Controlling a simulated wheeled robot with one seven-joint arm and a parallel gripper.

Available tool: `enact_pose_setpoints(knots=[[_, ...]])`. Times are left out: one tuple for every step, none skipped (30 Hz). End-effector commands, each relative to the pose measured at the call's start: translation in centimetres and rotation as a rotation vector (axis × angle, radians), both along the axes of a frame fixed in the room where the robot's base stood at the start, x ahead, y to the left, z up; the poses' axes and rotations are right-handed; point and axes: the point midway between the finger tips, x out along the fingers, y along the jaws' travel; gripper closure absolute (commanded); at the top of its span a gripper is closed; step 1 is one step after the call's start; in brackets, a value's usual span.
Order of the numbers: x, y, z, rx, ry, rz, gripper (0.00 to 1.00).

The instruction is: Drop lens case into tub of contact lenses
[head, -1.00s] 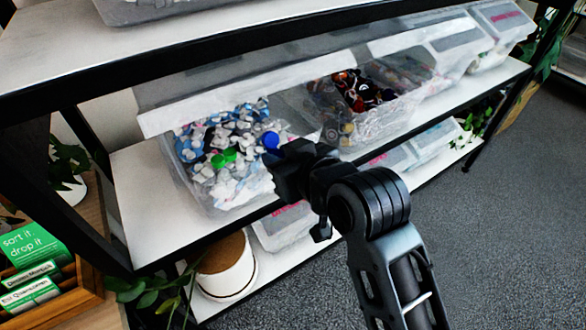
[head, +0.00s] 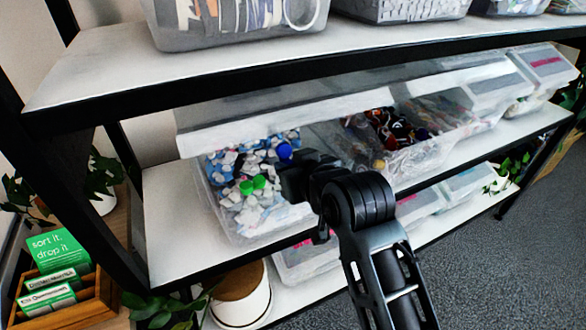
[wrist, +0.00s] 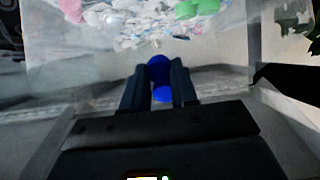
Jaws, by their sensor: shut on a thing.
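The lens case (wrist: 159,68) shows as blue round caps between my gripper's fingers in the wrist view. One blue cap (head: 284,151) shows past the gripper in the head view. My gripper (head: 288,168) is shut on the case; its fingers (wrist: 160,88) cover the case's sides. The clear tub of contact lenses (head: 222,215) stands on the middle shelf, full of white and blue packs and a case with green caps (head: 253,184). My gripper is at the tub's front right part. How high it is above the rim is hard to tell.
A clear tilted lid (head: 290,120) hangs over the back of the tub. The upper shelf (head: 250,62) overhangs it. A tub of dark, colourful items (head: 425,155) stands to the right. A white pot (head: 243,300) is below.

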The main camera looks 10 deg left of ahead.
Motion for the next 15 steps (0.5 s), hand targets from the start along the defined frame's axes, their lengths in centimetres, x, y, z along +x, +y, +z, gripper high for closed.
enact_pose_setpoints(knots=[[-0.01,-0.01,0.0,0.0,0.0,0.0,1.0],[-0.01,-0.01,0.0,0.0,0.0,0.0,0.71],[-0.02,-0.01,0.0,0.0,0.0,0.0,0.67],[-0.01,-0.02,0.0,0.0,0.0,0.0,0.64],[-0.02,-0.01,0.0,0.0,0.0,0.0,0.62],[-0.01,-0.02,0.0,0.0,0.0,0.0,0.58],[-0.01,-0.02,0.0,0.0,0.0,0.0,0.55],[-0.02,-0.03,0.0,0.0,0.0,0.0,0.52],[-0.02,-0.03,0.0,0.0,0.0,0.0,0.48],[-0.02,-0.03,0.0,0.0,0.0,0.0,0.45],[-0.02,-0.03,0.0,0.0,0.0,0.0,0.42],[-0.02,-0.03,0.0,0.0,0.0,0.0,0.42],[-0.02,-0.03,0.0,0.0,0.0,0.0,0.42],[-0.02,-0.03,0.0,0.0,0.0,0.0,0.42],[-0.02,-0.03,0.0,0.0,0.0,0.0,0.42]])
